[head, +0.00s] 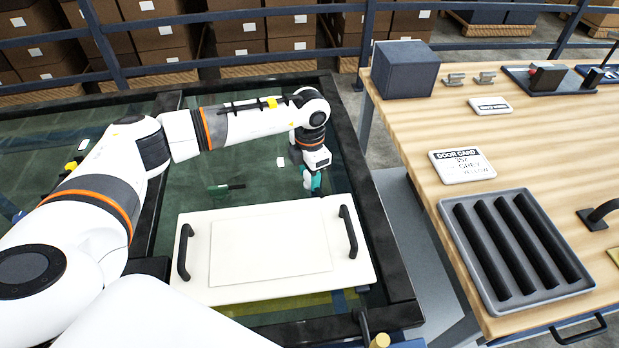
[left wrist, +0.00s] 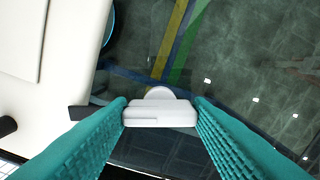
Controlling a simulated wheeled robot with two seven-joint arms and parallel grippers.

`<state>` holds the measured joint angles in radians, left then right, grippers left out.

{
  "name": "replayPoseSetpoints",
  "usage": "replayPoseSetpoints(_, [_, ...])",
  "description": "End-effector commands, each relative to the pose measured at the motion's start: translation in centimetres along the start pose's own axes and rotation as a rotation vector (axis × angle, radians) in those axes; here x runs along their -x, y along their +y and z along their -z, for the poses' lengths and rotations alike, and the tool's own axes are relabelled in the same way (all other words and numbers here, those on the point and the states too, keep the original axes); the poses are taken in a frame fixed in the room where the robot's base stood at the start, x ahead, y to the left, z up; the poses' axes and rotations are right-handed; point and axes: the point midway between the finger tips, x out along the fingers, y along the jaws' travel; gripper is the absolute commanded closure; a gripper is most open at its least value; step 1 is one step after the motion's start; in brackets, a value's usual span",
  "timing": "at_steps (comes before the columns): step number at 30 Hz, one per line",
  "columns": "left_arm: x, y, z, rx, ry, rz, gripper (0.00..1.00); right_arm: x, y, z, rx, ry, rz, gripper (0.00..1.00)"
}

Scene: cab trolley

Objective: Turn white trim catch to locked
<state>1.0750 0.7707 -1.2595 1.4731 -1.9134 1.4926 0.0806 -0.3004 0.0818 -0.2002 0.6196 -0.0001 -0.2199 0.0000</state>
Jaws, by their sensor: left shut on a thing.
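The white trim catch (left wrist: 160,113) shows in the left wrist view as a small bar with a rounded part behind it. My left gripper (head: 312,183) is shut on this bar, with one teal finger at each end. In the left wrist view, the bar lies crosswise between the fingertips (left wrist: 161,112). In the head view the gripper points down just beyond the far edge of the white panel (head: 270,284), and the catch is hidden there. I cannot read a locked mark in either view. My right gripper is not in view.
The panel has two dark handles (head: 184,252), (head: 348,232) and lies within a black frame (head: 387,250). At right a wooden bench (head: 417,124) carries a dark box (head: 405,68), a door card (head: 462,166) and a grooved grey tray (head: 447,212).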

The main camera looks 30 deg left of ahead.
Motion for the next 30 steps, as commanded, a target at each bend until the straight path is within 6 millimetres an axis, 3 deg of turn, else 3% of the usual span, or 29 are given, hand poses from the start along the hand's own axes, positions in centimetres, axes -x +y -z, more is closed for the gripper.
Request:
replayPoseSetpoints(13, [0.1,-0.1,0.1,-0.289,0.006,0.003,0.77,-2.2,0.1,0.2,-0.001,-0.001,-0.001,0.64])
replayPoseSetpoints(30, [0.2,-0.1,0.1,-0.361,0.005,0.003,0.77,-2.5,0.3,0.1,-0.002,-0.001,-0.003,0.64])
